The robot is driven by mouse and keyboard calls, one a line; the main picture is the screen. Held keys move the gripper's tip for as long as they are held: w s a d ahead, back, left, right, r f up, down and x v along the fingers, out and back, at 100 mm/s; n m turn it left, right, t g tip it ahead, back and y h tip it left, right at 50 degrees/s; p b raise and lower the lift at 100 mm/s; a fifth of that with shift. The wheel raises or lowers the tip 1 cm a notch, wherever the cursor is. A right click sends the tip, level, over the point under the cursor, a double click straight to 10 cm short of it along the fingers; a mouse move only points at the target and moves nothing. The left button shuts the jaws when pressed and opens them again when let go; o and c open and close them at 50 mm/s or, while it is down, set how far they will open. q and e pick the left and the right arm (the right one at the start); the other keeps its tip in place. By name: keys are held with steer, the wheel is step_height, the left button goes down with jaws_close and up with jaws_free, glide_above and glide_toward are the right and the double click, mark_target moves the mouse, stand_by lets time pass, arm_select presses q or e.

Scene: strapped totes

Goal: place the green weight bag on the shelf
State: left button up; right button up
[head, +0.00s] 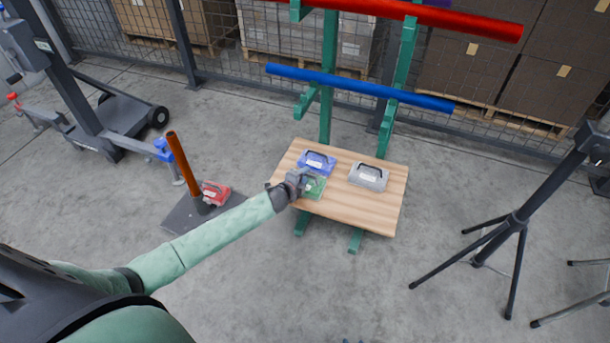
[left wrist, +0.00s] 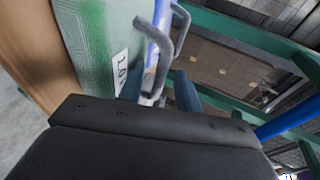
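The green weight bag (head: 314,189) lies on the front left part of the wooden shelf (head: 352,212), just in front of the blue bag. My left gripper (head: 302,180) is at its left side, by its handle, and partly covers it. In the left wrist view the green bag (left wrist: 95,40) shows its white label and grey handle. The fingers of my left gripper (left wrist: 158,92) stand apart, with the lower end of the handle between them. Whether they touch the handle is hard to tell. My right gripper is not in view.
A blue bag (head: 317,161) and a grey bag (head: 368,176) also lie on the shelf. A red bag (head: 215,193) rests on a dark base with an orange post (head: 182,160). A blue bar (head: 360,88) crosses the green rack above the shelf. The shelf's front right is bare.

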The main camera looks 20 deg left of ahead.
arm_select(q)
steer(key=v, duration=1.1)
steer(key=s+d+f+n+g, duration=0.2)
steer(key=s+d+f+n, duration=0.4)
steer(key=s, duration=0.6)
steer(key=s+d+f+n+g+h, duration=0.1)
steer(key=s+d+f+n+g, duration=0.1)
steer(key=s+d+f+n, duration=0.4)
steer(key=s+d+f+n+g, duration=0.2)
steer(key=s+d+f+n, duration=0.3)
steer(key=s+d, duration=0.6)
steer(key=s+f, duration=0.2)
steer(key=s, duration=0.5)
steer(key=shift+n+g+p, duration=0.3)
steer(key=shift+n+p, duration=0.1)
steer(key=shift+r, duration=0.1)
